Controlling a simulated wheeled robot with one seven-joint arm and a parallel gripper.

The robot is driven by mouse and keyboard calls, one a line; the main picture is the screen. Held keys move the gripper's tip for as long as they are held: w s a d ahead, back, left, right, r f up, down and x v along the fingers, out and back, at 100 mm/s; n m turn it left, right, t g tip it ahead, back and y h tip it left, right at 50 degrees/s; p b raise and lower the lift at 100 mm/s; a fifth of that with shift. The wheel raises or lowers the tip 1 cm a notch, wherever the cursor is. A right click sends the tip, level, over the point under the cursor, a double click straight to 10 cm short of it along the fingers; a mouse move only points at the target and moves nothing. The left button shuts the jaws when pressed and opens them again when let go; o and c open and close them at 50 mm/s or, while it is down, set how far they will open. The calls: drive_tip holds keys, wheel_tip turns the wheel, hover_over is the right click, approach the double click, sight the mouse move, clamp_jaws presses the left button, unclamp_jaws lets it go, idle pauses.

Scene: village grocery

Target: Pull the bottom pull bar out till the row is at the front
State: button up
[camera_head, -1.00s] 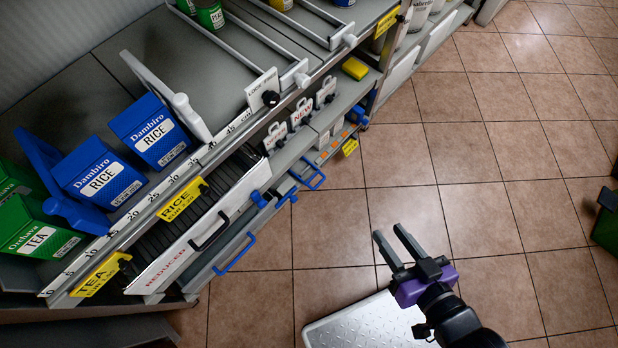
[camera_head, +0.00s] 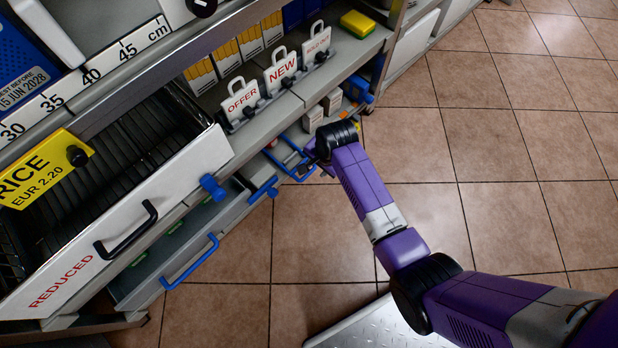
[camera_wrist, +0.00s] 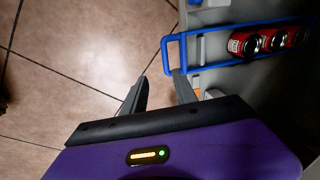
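A blue pull bar (camera_wrist: 172,52) shows in the wrist view as a loop projecting from a grey shelf edge. A row of red cans (camera_wrist: 243,44) stands between its side rails, back from its front end. In the head view a blue bar (camera_head: 291,158) shows low on the shelf, partly hidden by my wrist. My gripper (camera_wrist: 160,82) is open and empty in the wrist view. Its right finger overlaps the near corner of the bar and its left finger is over the floor. I cannot tell whether the finger touches the bar. In the head view the fingertips are mostly hidden.
A white drawer marked REDUCED (camera_head: 125,235) with a black handle is at left, with a lower blue-handled drawer (camera_head: 190,262) beneath. Small OFFER (camera_head: 241,99), NEW (camera_head: 281,73) and SOLD OUT signs stand above the bar. The tiled floor (camera_head: 480,140) to the right is clear.

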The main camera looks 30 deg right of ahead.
sight(309, 174)
drive_tip(key=shift+m+g, duration=0.4)
drive_tip(key=w+f+b, duration=0.1)
drive_tip(key=f+b, duration=0.1)
drive_tip(key=w+a+f+b, duration=0.1)
drive_tip(key=f+b, duration=0.1)
drive_tip(key=f, duration=0.1)
drive_tip(key=w+f+b, duration=0.1)
drive_tip(key=f, duration=0.2)
drive_tip(key=shift+a+f+b, duration=0.1)
drive_tip(key=shift+a+b, duration=0.1)
drive_tip(key=shift+b, duration=0.2)
clamp_jaws()
idle(0.8)
